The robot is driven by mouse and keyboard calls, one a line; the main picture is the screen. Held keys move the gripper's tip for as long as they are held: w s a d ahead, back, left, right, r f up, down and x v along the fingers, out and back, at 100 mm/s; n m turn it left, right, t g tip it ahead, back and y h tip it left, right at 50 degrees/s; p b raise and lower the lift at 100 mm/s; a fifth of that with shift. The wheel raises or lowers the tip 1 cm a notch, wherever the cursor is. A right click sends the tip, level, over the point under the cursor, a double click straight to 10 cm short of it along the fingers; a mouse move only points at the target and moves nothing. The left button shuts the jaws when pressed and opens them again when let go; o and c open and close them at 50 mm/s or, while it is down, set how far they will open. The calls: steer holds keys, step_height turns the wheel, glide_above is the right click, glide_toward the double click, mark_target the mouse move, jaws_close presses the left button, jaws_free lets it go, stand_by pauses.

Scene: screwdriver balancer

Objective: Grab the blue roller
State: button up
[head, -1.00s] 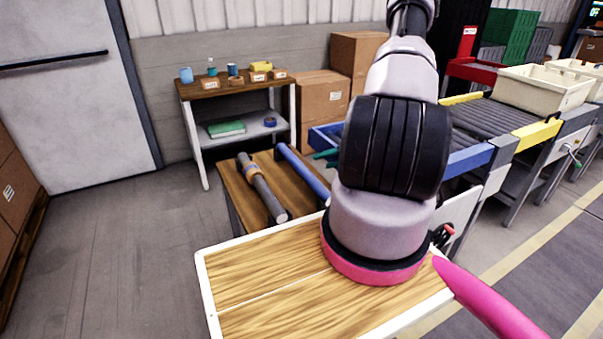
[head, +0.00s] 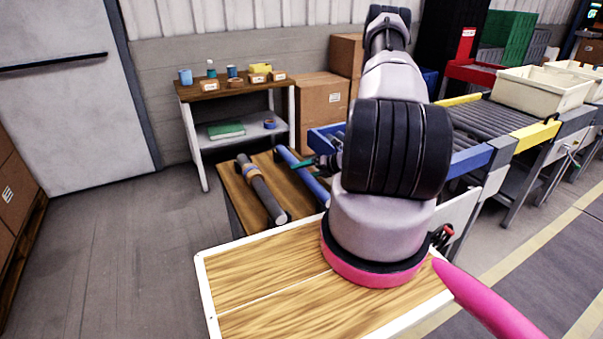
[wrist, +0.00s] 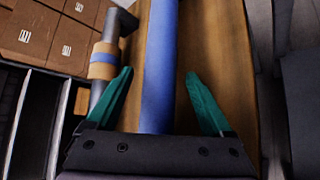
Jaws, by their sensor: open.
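The blue roller (head: 304,178) lies on a small wooden table, partly hidden by my arm in the head view. In the wrist view the blue roller (wrist: 162,62) runs lengthwise from the top edge down between my fingers. My gripper (wrist: 167,85) is open, with one green finger on each side of the roller. I see no contact. In the head view only a green finger of my gripper (head: 306,165) shows beside my arm.
A grey roller (head: 262,195) with a tan and blue band lies left of the blue one on the same wooden table (head: 239,197). A shelf (head: 236,87) with cups and small boxes stands behind. A conveyor (head: 490,128) is at the right.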

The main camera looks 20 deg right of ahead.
steer(key=shift+w+a, duration=0.1)
steer(key=shift+w, duration=0.05)
jaws_close()
